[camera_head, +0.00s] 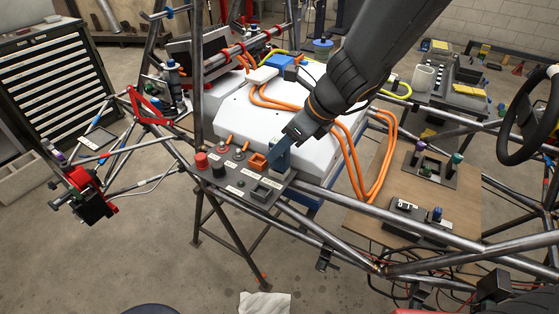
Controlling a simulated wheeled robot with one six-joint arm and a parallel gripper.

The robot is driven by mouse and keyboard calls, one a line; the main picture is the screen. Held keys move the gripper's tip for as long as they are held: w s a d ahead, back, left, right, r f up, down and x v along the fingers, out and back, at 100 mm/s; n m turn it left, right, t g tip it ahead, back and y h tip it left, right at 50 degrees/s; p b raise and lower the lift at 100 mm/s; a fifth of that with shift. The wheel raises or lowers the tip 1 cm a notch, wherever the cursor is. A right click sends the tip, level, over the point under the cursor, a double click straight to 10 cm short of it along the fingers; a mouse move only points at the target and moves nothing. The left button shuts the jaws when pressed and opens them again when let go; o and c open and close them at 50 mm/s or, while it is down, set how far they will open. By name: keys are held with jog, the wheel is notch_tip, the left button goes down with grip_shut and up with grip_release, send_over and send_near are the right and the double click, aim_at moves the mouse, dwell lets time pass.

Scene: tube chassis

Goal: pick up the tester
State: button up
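My arm reaches down from the upper right, and my gripper (274,158) is low over the dark control panel (228,183) at the front of the chassis. A small orange part (257,162) is right beside the fingertips on the left; I cannot tell whether they touch it. The fingers look blue-grey and are seen from the side, so the gap between them is hidden. I cannot tell for sure which thing is the tester. A small dark device with a light face (405,205) lies on the wooden board at the right.
The panel carries a red button (201,160), a black knob (219,170) and small levers. Chassis tubes (330,205) run around it. A white box (270,120) with orange cables (375,170) is behind. The wooden board (365,228) has a dark holder (433,167).

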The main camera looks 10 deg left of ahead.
jog(key=x, duration=0.4)
jog(key=shift+s+f+b, duration=0.15)
jog(key=shift+f+b, duration=0.15)
jog(key=shift+f, duration=0.1)
jog(key=shift+w+a+f, duration=0.2)
jog(key=shift+a+f, duration=0.15)
jog(key=shift+f, duration=0.15)
jog(key=shift+c, duration=0.4)
grip_shut()
